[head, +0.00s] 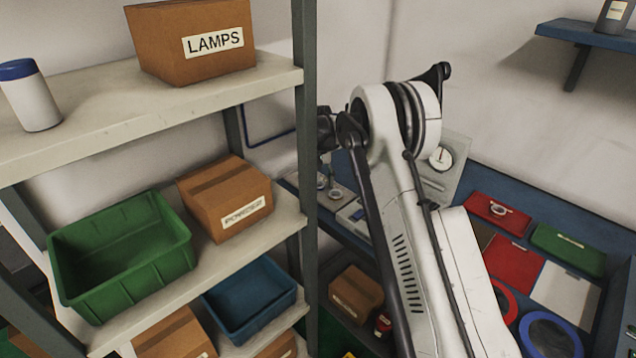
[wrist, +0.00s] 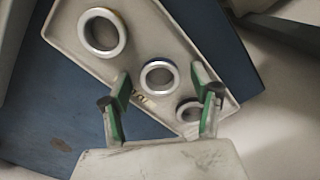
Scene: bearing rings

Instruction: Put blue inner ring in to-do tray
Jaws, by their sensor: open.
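In the wrist view a pale tray (wrist: 66,34) lies on a blue surface and holds three pale rings. The middle ring (wrist: 145,79) has a faint bluish edge and may be the blue inner ring. A larger ring (wrist: 84,32) with a brownish edge lies up and left of it. A smaller ring (wrist: 181,108) is partly hidden by the right finger. My gripper (wrist: 160,92) is open and empty, its green-padded fingers spread on either side of the middle ring's lower part in the picture. I cannot tell which tray is the to-do tray.
In the head view, a red case (head: 482,208), a green case (head: 568,252), a red panel (head: 512,268) and a blue ring (head: 528,332) lie on the bench at right. A shelf (head: 120,110) with boxes and a green bin (head: 120,277) stands at left.

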